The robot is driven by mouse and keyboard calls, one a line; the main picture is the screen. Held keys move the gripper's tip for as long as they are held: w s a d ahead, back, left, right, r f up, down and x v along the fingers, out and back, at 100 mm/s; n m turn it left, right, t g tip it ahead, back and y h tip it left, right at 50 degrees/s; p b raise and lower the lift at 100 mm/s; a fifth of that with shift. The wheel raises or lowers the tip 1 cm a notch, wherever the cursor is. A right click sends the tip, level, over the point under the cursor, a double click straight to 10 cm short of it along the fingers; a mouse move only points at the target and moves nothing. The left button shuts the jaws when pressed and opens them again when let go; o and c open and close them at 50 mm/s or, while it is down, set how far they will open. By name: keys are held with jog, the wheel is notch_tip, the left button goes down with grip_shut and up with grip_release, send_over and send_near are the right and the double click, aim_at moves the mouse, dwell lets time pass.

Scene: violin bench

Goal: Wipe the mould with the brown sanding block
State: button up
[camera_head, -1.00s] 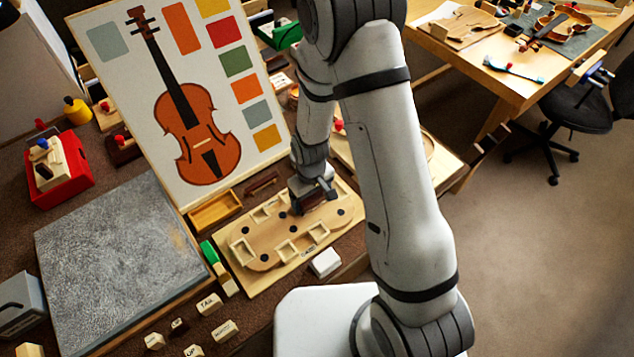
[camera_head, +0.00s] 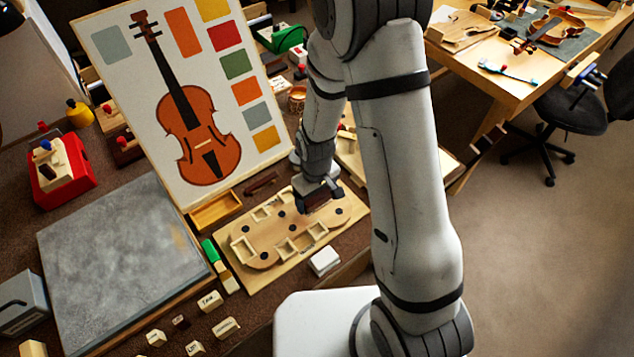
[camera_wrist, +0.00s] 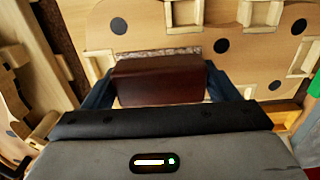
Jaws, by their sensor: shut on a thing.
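The mould (camera_head: 272,259) is a flat, violin-shaped wooden form with dark round holes and pale blocks in its notches. It lies on a light wooden board (camera_head: 262,282) on the bench. My gripper (camera_head: 322,203) is over the right part of the mould, shut on the brown sanding block (camera_wrist: 160,80). In the wrist view the block sits between the two dark fingers, above or against the mould (camera_wrist: 270,72). A pale speckled strip shows along its far edge. The block's underside is hidden, so I cannot tell whether it touches the mould.
A small wooden tray (camera_head: 216,211) and a dark brown bar (camera_head: 261,183) lie behind the board. A white block (camera_head: 324,261) is at its front edge, and a green-and-cream piece (camera_head: 211,251) at its left. A grey slab (camera_head: 115,265) and violin picture (camera_head: 180,100) stand further left.

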jog(key=shift+r+p, duration=1.1)
jog(key=shift+r, duration=1)
